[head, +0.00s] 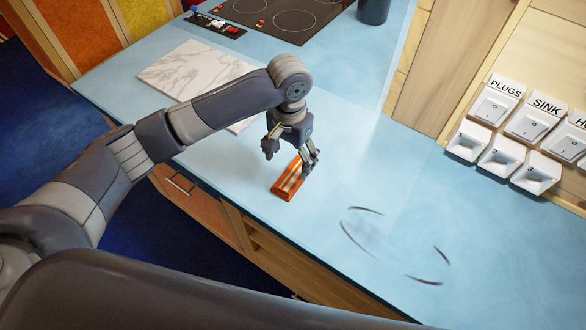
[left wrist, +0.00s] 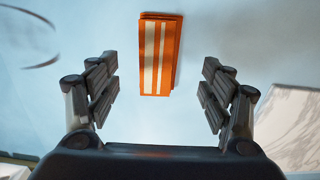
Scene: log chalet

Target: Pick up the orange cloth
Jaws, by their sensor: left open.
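The orange cloth (head: 288,180) is a small folded rectangle with pale stripes, lying flat on the blue counter near its front edge. My left gripper (head: 290,158) is above the counter at the cloth's far end, with its fingers apart. In the left wrist view the cloth (left wrist: 160,55) lies ahead of the open fingers (left wrist: 160,92), centred between them, with nothing in the grip. My right gripper is not in view.
A white marbled board (head: 190,70) lies at the back left, below a black hob (head: 285,15). Several labelled switches and sockets (head: 500,105) are on the right wall. Dark curved marks (head: 395,245) show on the counter. The counter right of the cloth is clear.

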